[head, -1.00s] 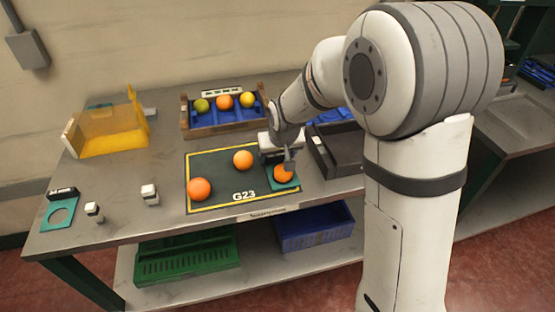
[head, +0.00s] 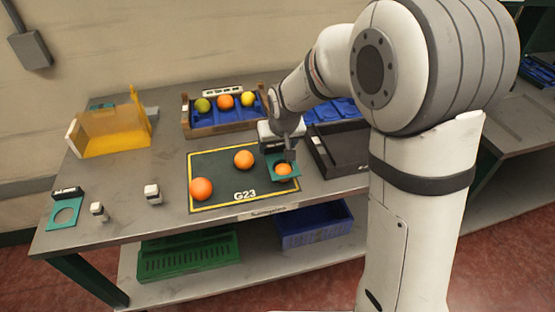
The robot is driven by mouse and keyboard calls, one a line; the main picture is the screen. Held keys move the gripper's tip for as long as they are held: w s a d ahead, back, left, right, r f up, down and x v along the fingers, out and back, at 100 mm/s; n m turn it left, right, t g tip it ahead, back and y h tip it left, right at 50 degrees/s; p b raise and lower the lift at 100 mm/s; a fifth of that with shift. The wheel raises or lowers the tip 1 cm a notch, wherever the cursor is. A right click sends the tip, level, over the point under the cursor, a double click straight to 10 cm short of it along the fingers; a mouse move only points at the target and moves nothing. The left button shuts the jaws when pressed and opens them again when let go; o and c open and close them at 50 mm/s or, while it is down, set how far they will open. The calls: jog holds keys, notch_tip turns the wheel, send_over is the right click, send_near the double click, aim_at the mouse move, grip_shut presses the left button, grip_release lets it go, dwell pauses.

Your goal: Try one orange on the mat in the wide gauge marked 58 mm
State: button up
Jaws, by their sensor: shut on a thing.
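My gripper (head: 286,152) is shut on a teal gauge (head: 291,177), a plate with a round hole, at the right side of the dark mat (head: 222,170). An orange (head: 284,169) shows within the gauge's hole. The plate's near part seems to hide the orange's lower side, and I cannot tell whether they touch. Two other oranges lie on the mat, one near its middle (head: 243,160) and one at the front left (head: 201,189). The mat has a yellow border and the mark G23. The held gauge's marking is not readable.
Another teal gauge (head: 62,214) lies at the table's left front, beside two small white-topped objects. A wooden crate (head: 228,128) with blue compartments holds three fruits behind the mat. A yellow see-through bin (head: 112,136) stands back left. A dark tray (head: 342,165) is right of the mat.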

aim_at(278, 153)
jog(key=shift+r+p, duration=1.1)
jog(key=shift+r, duration=0.85)
